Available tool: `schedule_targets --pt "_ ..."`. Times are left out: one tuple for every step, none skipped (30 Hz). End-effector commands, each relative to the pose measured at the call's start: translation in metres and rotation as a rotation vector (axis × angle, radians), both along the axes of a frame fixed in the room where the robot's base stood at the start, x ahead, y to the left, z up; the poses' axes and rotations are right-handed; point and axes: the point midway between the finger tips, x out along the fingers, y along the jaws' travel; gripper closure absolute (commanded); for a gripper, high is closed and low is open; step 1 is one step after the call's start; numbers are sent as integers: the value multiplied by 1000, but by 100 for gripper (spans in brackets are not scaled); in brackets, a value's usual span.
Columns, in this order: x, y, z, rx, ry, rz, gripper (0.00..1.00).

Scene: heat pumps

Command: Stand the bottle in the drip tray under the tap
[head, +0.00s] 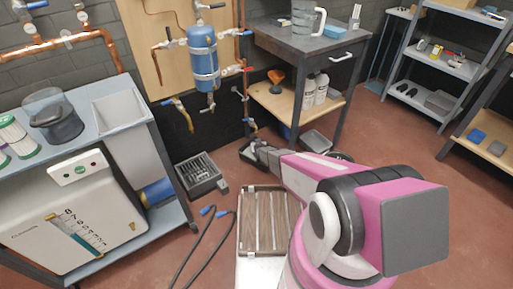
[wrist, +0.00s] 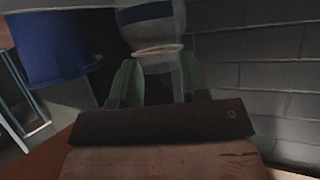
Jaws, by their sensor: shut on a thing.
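My gripper (wrist: 160,88) shows in the wrist view, with a greenish finger on each side of a clear bottle (wrist: 158,65) that has a blue band and a pale ring. The fingers are shut on it; its far end is cut off by the picture's top edge.
A dark grated box (head: 201,176) stands on the floor to the left. A blue bucket (wrist: 50,45) is at the left in the wrist view. A workbench (head: 318,42) with white bottles on its shelf stands at right. Hoses (head: 186,250) and a finned panel (head: 264,222) lie in front.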

Motion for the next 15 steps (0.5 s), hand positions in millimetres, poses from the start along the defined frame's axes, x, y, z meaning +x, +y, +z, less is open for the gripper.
schedule_targets --pt "2 0 -10 0 1 0 100" --pt "2 0 -14 0 1 0 100" --pt "2 0 -18 -1 1 0 100" --pt "2 1 -21 -1 0 0 100" --pt "1 1 -22 -1 0 0 100" --pt "1 0 -22 -1 -1 0 100" --pt "1 0 -22 -1 -1 0 100" --pt "1 0 -21 -1 -1 0 100" --pt "1 0 -21 -1 -1 0 100" --pt "0 0 -21 -1 -1 0 100" --pt "0 0 -21 -1 -1 0 100" --pt "0 0 -21 -1 -1 0 100" --pt "1 0 -22 -1 -1 0 100" --pt "1 0 -23 -1 -1 0 100" --pt "1 0 -24 -1 -1 0 100"
